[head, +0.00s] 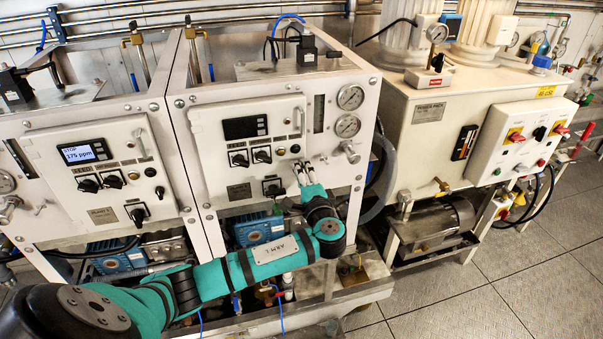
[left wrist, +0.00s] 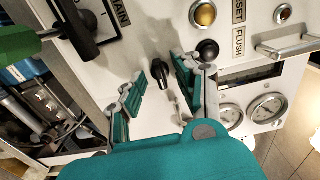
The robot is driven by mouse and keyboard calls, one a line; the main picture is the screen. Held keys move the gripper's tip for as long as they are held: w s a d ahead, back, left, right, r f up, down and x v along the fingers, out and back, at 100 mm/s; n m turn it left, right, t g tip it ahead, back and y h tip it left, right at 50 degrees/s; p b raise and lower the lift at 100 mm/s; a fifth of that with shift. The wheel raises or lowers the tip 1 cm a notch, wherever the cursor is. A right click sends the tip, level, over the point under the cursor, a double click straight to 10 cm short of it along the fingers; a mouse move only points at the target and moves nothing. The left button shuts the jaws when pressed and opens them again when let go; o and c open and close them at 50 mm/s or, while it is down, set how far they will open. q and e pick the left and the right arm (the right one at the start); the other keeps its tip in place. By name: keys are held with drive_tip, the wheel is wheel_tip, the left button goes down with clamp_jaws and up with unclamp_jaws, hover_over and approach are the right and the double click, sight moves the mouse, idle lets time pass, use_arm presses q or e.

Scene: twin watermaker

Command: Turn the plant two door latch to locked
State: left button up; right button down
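The plant two door is the white panel (head: 210,130) on the right-hand unit in the head view. My left gripper (head: 303,172) is at the door's lower right edge and hides the latch there. In the left wrist view the left gripper (left wrist: 167,74) is open, one finger on each side of a small black latch (left wrist: 160,76). The latch points roughly along the fingers. I cannot tell whether either finger touches it, nor which of its positions is locked. My right gripper is not in view.
A round black knob (left wrist: 207,50) is close to the right finger. A large black MAIN switch (left wrist: 80,30) is at upper left, and a metal door handle (left wrist: 290,46) at upper right. Two gauges (head: 348,111) are right of the door. Plant one's panel (head: 90,170) stands left.

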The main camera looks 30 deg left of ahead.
use_arm(q)
clamp_jaws()
drive_tip(key=shift+f, duration=0.1)
drive_tip(key=n+b, duration=1.8)
drive_tip(key=b, duration=0.8)
unclamp_jaws()
